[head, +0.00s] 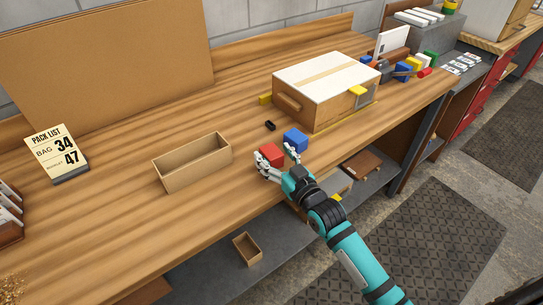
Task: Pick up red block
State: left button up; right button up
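The red block (271,154) sits on the wooden workbench near its front edge, just right of the open tray. My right gripper (276,160) is at the block, with one finger along the block's near left side and the other up at its right. The fingers look spread around the block. Whether they touch it cannot be made out at this size. A blue block (296,139) stands right behind the gripper's right finger. My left gripper is not in view.
An open wooden tray (192,168) lies left of the gripper. A white-topped wooden box (326,85) stands behind, with a small black item (270,126) before it. A pack list sign (57,152) stands at left. The bench's middle is clear.

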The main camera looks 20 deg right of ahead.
aim_at(275, 155)
jog(key=c, duration=1.2)
jog(key=shift+r, duration=0.1)
jog(key=shift+c, duration=0.2)
jog(key=shift+r, duration=0.55)
notch_tip(275, 155, up, 2)
jog(key=shift+r, duration=0.2)
jog(key=s+a+r+b, duration=0.1)
jog(key=s+b, duration=0.1)
jog(key=s, duration=1.4)
jog(key=shift+r, duration=0.15)
